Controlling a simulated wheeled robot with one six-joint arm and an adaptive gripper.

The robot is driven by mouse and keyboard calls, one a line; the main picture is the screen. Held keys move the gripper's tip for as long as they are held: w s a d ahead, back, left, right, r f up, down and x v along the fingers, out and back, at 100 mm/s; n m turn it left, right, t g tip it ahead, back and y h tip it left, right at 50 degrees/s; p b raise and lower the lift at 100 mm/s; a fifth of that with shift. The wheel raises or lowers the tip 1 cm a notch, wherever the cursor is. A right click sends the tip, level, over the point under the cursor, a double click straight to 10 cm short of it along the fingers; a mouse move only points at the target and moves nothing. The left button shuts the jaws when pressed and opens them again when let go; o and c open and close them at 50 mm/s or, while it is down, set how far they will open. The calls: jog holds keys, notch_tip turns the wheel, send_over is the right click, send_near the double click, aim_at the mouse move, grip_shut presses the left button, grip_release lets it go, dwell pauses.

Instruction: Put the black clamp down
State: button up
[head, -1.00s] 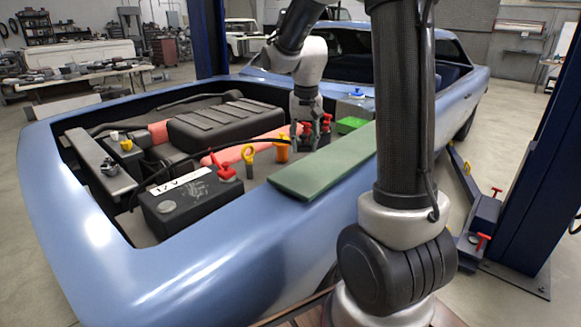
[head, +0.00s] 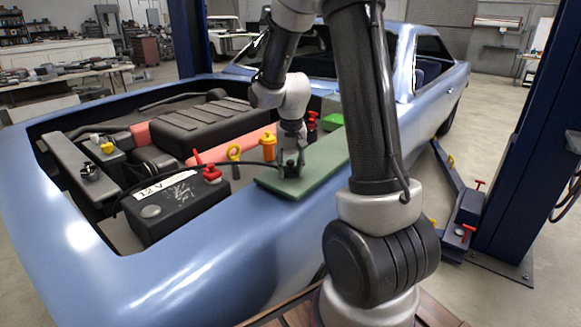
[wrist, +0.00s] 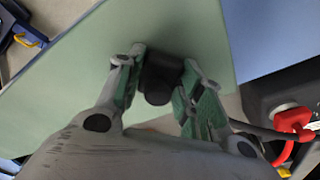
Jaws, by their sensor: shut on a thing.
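My gripper (head: 290,168) is over the green board (head: 268,184) that lies on the car's near fender. In the wrist view my gripper (wrist: 158,78) has its two fingers closed on the black clamp (wrist: 157,92), with the pale green board (wrist: 75,90) behind it. A black cable (head: 248,163) runs from the engine bay to the gripper. I cannot tell whether the clamp touches the board. In the head view the clamp is mostly hidden by the fingers.
A black 12 V battery (head: 176,207) with a red clamp (head: 211,173) stands left of the board. An orange-yellow reservoir (head: 268,147) and a yellow ring handle (head: 234,152) are behind. The board's near left part is clear.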

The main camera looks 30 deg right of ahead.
aim_at(291, 172)
jog(key=shift+f, duration=0.2)
jog(key=o, duration=1)
jog(key=shift+r, duration=0.1)
notch_tip(291, 172, up, 12)
jog(key=s, duration=0.1)
jog(key=s+a+r+n+t, duration=0.1)
jog(key=s+a+r+n, duration=0.1)
jog(key=s, duration=0.9)
jog(key=s+a+r+n+t, duration=0.2)
jog(key=s+a+r+n, duration=0.1)
jog(key=s, duration=0.8)
jog(key=shift+s+r+y, duration=0.25)
jog(key=shift+r+y, duration=0.05)
jog(key=shift+r, duration=0.05)
